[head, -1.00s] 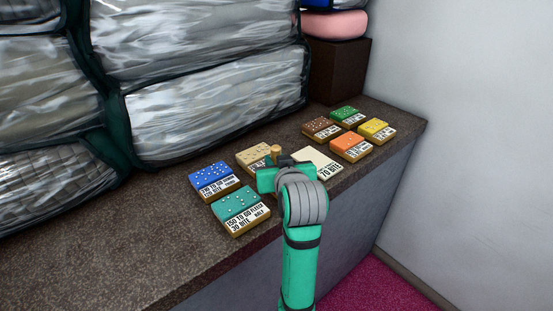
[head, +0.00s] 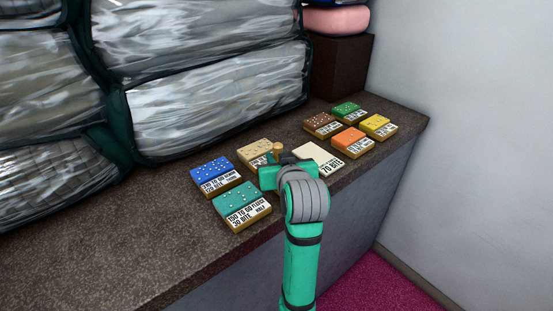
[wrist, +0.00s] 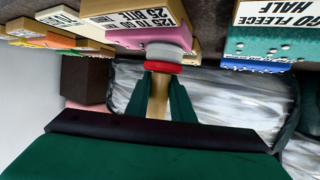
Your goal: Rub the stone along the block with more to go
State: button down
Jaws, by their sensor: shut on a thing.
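My gripper (head: 279,165) is shut on the wooden handle (wrist: 158,95) of a tool with a red collar (wrist: 163,67) and a grey stone head (wrist: 150,54). In the wrist view, which looks upside down, the stone is at the face of a pink block (wrist: 135,39); I cannot tell if they touch. The pink block's label reads partly "125 TO GO" and "25 BITE"; my gripper hides this block in the head view. A teal block (head: 240,197), labelled "150 TO GO FLEECE 30 BITE HALF", lies left of my gripper. A blue block (head: 215,168) lies behind it.
A tan block (head: 254,151) and a cream block (head: 319,156) flank my gripper. Brown (head: 319,122), green (head: 346,110), orange (head: 350,139) and yellow (head: 377,122) blocks lie right. Bagged comforters (head: 220,100) fill the back of the counter (head: 130,245), whose front left is bare.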

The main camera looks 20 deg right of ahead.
jog(key=shift+w+d+f, duration=0.15)
jog(key=shift+w+d, duration=0.1)
jog(key=shift+d, duration=0.45)
jog(key=shift+w+d+f, duration=0.1)
jog(key=shift+w+d, duration=0.15)
jog(key=shift+d, duration=0.45)
jog(key=shift+w+d, duration=0.3)
jog(key=shift+d, duration=0.55)
jog(key=shift+w+d, duration=0.25)
jog(key=shift+d, duration=0.55)
notch_tip(320, 180, up, 6)
jog(key=shift+r, duration=0.25)
